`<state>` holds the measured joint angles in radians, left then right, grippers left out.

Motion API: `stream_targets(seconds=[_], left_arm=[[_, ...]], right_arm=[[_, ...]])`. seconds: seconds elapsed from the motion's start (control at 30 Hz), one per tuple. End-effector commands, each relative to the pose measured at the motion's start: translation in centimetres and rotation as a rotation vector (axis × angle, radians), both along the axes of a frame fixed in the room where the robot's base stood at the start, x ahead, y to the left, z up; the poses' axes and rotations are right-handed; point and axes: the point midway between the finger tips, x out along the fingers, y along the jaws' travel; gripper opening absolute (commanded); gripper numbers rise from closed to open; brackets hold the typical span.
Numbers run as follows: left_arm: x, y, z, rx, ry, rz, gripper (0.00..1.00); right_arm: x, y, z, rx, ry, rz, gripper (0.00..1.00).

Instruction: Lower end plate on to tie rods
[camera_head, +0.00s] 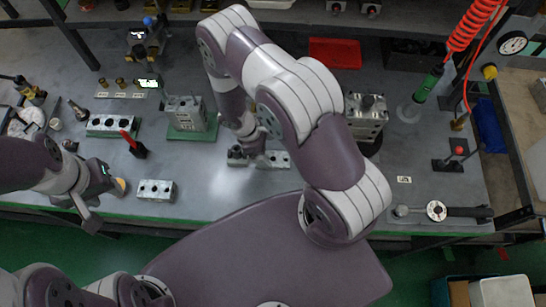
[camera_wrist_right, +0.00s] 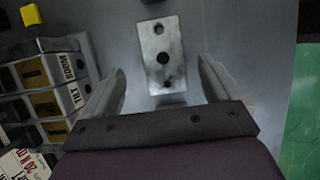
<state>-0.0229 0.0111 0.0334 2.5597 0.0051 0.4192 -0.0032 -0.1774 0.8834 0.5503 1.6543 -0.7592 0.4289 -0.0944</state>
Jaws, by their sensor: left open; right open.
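A grey metal plate with holes (camera_wrist_right: 158,45), which looks like the end plate, lies on the bench. In the head view a holed plate (camera_head: 279,160) shows below my right gripper (camera_head: 252,146), partly hidden by it. My left gripper (camera_head: 97,202) is open at the left front of the bench, holding nothing visible. A block stack (camera_head: 187,113) stands on a green mat; thin uprights there may be tie rods, too small to tell.
Another block stack (camera_head: 365,118) stands to the right of my right arm. A holed metal block (camera_head: 155,190) lies near my left gripper. A labelled stack (camera_wrist_right: 52,80) is close to the left finger in the wrist view. The front right bench holds a wrench-like tool (camera_head: 465,212).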

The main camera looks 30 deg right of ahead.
Motion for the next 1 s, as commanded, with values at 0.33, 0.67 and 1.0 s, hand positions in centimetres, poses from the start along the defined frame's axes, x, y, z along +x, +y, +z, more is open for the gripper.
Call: stream_targets(seconds=[0.33,0.67,1.0], left_arm=[[0.0,0.0,1.8,0.0,0.0,0.0,0.43],[0.0,0.0,1.7,0.0,0.0,0.0,0.43],[0.0,0.0,1.7,0.0,0.0,0.0,0.43]], right_arm=[[-1.1,-1.3,-4.6,0.0,0.002,-0.002,0.92],[-1.1,-1.3,-4.6,0.0,0.001,-0.003,0.43],[-1.1,-1.3,-4.5,-0.001,0.001,-0.002,0.2]])
